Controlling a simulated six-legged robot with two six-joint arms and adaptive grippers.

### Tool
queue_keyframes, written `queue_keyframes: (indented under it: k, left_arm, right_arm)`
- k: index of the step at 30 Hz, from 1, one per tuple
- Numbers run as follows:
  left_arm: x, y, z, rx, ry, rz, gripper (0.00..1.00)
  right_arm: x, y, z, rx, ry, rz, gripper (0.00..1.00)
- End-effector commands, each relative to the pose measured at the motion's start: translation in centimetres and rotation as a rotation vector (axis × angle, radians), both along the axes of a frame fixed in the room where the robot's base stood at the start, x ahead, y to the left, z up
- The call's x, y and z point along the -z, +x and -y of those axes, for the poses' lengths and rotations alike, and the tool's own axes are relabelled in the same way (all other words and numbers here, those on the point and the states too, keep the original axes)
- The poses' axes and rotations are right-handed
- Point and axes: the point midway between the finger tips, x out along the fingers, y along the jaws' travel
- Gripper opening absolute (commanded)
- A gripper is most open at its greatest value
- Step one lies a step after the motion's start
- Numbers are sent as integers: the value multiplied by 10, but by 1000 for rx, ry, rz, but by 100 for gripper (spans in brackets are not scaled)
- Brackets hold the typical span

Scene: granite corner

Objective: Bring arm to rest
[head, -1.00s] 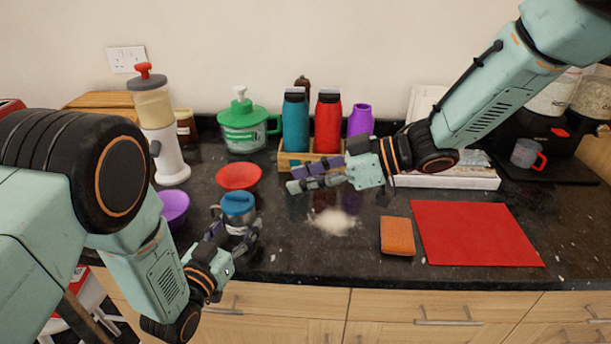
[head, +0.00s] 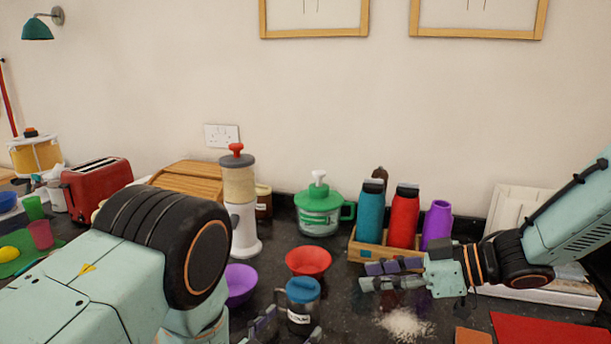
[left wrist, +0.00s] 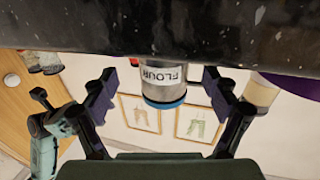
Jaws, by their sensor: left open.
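The flour jar (head: 299,318) with a blue lid stands upright on the dark counter in the head view. In the left wrist view the flour jar (left wrist: 162,76) appears upside down, between the two fingers with a gap on each side. My left gripper (head: 285,330) is open at the jar, partly cut off by the bottom edge; its fingers also show in the left wrist view (left wrist: 160,95). My right gripper (head: 368,276) hangs over the counter in front of the bottles. Its fingers lie nearly in line with the view, and nothing shows held in them.
White powder (head: 405,324) lies spilled below the right gripper. A red bowl (head: 308,262) and a purple bowl (head: 240,284) are near the jar. Bottles stand in a wooden rack (head: 372,252). A green-lidded container (head: 318,216) and a red-topped grinder (head: 240,205) stand behind.

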Motion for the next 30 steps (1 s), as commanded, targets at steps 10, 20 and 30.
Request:
queue_keyframes:
  k: [10, 20, 30]
  left_arm:
    - [0, -56, -37, -3, -1, -3, 87]
    - [0, -71, -46, 0, -1, 0, 87]
    - [-1, -66, -42, 3, -1, 3, 87]
  right_arm:
    - [0, 0, 0, 0, 0, 0, 31]
    - [0, 0, 0, 0, 0, 0, 31]
    - [0, 0, 0, 0, 0, 0, 31]
